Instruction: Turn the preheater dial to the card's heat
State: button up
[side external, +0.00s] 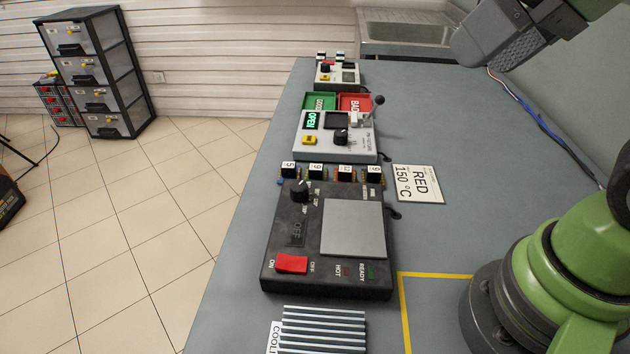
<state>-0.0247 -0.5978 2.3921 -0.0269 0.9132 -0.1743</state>
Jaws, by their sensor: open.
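The preheater (323,240) is a black box on the bench with a grey plate (353,228) on top. Its black dial (299,191) is at the far left corner; the pointer setting is too small to read. A dark window marked OFF and a red rocker switch (292,264) are on its left side. The HOT and READY lamps look unlit. My gripper (462,48) shows in part at the upper right, high above the bench, empty and away from the dial.
Several small numbered blocks (345,171) stand behind the preheater. Farther back are a grey unit (335,135) reading OPEN with a lever, green (320,101) and red (355,102) trays, and another small device (337,75). A ribbed metal rack (322,330) is in front. Bench right of the card is clear.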

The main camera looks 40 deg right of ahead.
jog(key=w+a+f+n+g, duration=0.1)
jog(key=w+a+n+g, duration=0.1)
jog(key=w+n, duration=0.6)
jog(key=n+g+h, duration=0.2)
jog(key=n+g, duration=0.2)
jog(key=n, duration=1)
send_over(299, 186)
jog(key=f, duration=1.7)
jog(key=shift+s, duration=0.2)
jog(key=f, duration=0.9)
jog(key=shift+w+f, duration=0.25)
jog(key=c, duration=0.9)
